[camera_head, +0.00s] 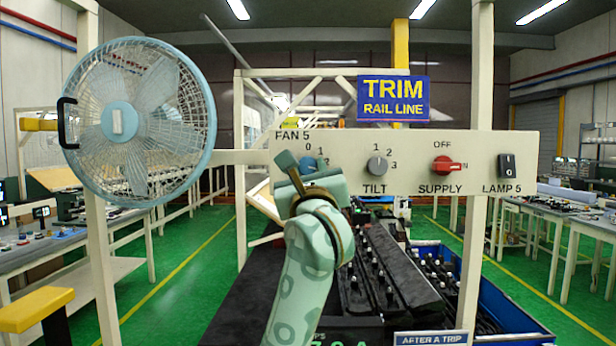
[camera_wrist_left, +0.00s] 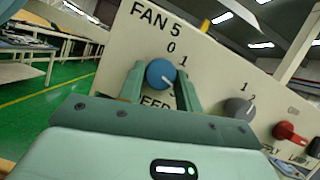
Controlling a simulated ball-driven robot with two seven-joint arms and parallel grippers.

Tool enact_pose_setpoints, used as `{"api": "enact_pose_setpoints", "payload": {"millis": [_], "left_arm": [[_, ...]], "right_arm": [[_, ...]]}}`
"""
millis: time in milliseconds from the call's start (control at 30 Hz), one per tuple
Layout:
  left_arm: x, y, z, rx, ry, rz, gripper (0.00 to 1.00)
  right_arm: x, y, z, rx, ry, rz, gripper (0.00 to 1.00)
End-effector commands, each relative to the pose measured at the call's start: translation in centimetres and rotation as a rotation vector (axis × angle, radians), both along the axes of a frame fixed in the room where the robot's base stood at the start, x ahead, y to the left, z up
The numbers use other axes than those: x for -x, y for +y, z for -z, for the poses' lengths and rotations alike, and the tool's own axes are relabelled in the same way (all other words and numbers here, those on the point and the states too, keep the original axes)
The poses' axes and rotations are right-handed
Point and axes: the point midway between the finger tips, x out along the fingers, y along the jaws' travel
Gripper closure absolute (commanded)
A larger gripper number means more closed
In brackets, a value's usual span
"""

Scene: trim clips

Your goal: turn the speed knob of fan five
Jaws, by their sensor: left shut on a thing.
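The blue speed knob (camera_head: 307,164) sits on the beige panel (camera_head: 350,146) under the label FAN 5, and it also shows in the left wrist view (camera_wrist_left: 160,73). My left gripper (camera_head: 308,172) is shut on this knob, with one green finger on each side of it in the left wrist view (camera_wrist_left: 160,85). The knob's white mark points to the lower right in that view. The pale blue fan (camera_head: 118,120) hangs left of the panel. My right gripper is not in view.
Right of the speed knob on the panel are a grey TILT knob (camera_head: 377,166), a red SUPPLY switch (camera_head: 447,166) and a black LAMP 5 rocker (camera_head: 507,166). A blue bin (camera_head: 515,315) with dark parts stands below. A post (camera_head: 478,130) crosses the panel's right part.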

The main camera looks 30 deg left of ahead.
Motion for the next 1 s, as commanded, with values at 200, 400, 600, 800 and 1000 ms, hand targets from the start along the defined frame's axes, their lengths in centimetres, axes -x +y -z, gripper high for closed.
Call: {"api": "enact_pose_setpoints", "payload": {"millis": [200,400,600,800,1000], "left_arm": [[-0.2,-0.2,0.2,0.153,-0.089,0.003,0.89],[-0.2,-0.3,0.1,0.269,-0.162,0.002,0.89],[-0.2,-0.3,0.0,0.352,-0.212,0.002,0.89],[-0.2,-0.3,-0.1,0.392,-0.238,0.001,0.89],[-0.2,-0.3,-0.1,0.402,-0.244,0.0,0.89]], "right_arm": [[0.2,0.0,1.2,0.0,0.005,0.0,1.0],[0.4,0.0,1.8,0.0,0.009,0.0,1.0],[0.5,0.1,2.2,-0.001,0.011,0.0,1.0],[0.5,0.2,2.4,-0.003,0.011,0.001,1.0],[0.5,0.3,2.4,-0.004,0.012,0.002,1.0]]}}
